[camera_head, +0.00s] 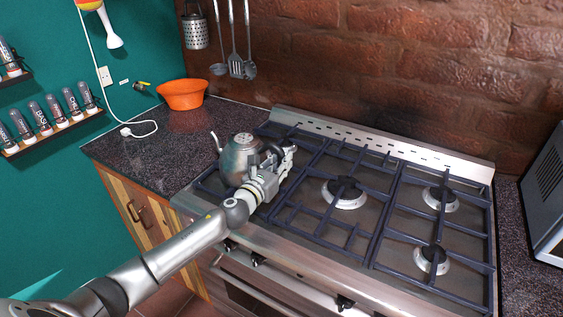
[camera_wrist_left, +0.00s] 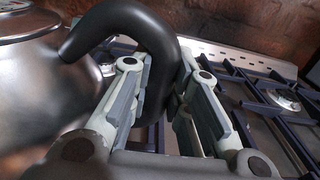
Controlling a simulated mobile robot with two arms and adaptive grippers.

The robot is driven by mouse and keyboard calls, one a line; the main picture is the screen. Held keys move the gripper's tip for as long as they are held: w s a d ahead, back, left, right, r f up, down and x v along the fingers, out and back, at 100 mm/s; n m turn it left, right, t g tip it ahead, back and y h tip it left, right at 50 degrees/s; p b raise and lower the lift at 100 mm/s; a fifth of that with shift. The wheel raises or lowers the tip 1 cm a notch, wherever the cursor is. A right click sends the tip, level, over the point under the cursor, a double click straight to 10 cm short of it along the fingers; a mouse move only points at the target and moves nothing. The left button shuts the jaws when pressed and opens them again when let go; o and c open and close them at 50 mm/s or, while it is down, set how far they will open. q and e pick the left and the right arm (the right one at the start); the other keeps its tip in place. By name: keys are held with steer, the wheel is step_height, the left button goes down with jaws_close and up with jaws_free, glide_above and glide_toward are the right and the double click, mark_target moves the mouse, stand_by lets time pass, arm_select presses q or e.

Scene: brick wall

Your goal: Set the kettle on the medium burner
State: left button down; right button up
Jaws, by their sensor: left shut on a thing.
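The silver kettle (camera_head: 237,157) is at the left end of the gas stove (camera_head: 284,237), over the left grates, with its spout toward the left. I cannot tell whether its base touches the grate. My left gripper (camera_head: 281,163) is at the kettle's right side, shut on its black handle. In the left wrist view, the handle (camera_wrist_left: 150,40) passes between the fingers of the left gripper (camera_wrist_left: 172,88), and the kettle body (camera_wrist_left: 40,85) is at the left. A burner (camera_head: 345,193) shows at the middle of the stove. The kettle and arm hide the left burners. My right gripper is not in view.
Two more burners, the upper (camera_head: 440,199) and the lower (camera_head: 431,260), are at the stove's right, clear of objects. An orange bowl (camera_head: 182,94) stands on the dark counter (camera_head: 146,147) behind left. Utensils (camera_head: 236,62) hang on the brick wall. A dark appliance (camera_head: 549,195) stands at far right.

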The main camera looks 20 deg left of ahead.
arm_select(q)
steer(key=c, duration=1.3)
jaws_free()
steer(key=shift+s, duration=0.1)
steer(key=shift+f, duration=0.3)
steer(key=s, duration=1.2)
steer(key=shift+a+r, duration=0.25)
steer(key=shift+a, duration=0.2)
